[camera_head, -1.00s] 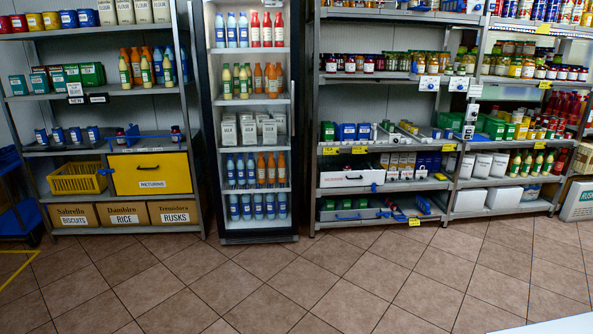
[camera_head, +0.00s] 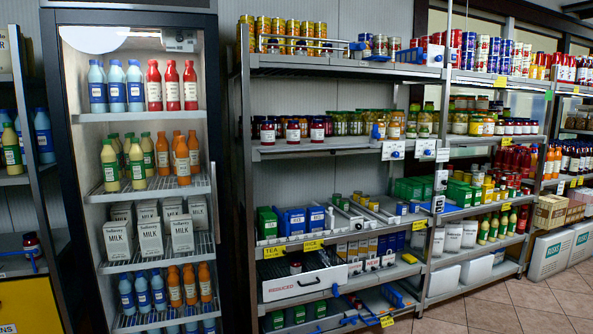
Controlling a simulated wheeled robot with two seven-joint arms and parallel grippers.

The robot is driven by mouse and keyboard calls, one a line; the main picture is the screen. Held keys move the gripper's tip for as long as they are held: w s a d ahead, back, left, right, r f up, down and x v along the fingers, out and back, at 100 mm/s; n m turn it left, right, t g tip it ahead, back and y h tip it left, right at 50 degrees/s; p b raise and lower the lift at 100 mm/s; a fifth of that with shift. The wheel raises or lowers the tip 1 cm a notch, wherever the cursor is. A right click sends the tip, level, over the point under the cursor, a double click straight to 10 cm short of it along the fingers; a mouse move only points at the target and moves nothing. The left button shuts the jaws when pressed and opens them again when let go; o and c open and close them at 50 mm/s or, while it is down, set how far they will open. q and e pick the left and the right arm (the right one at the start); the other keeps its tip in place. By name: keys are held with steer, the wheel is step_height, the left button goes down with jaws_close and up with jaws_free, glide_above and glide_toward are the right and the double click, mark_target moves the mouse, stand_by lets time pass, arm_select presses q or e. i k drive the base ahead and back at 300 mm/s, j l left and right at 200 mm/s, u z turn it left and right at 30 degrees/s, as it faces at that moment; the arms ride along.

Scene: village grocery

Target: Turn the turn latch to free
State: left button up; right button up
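Small white plates with dark round parts are fixed along the shelf edges of the middle rack; one plate (camera_head: 393,150) is at the middle shelf's front edge. A similar plate (camera_head: 425,149) is just right of it, and another (camera_head: 440,180) is lower on the post. A blue lever-like part (camera_head: 409,55) is at the top shelf edge. I cannot tell which of these is the turn latch, nor how it is turned; they are too small. Neither of my grippers is in view.
A fridge (camera_head: 140,266) with bottles and milk cartons stands at the left. A white drawer front marked REDUCED (camera_head: 305,284) has a black handle low on the middle rack (camera_head: 243,170). Stocked shelves continue right. Tiled floor (camera_head: 500,312) is clear at lower right.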

mark_target(361, 46)
steer(key=i+l+z, duration=0.15)
steer(key=i+z, duration=0.3)
steer(key=i, duration=0.7)
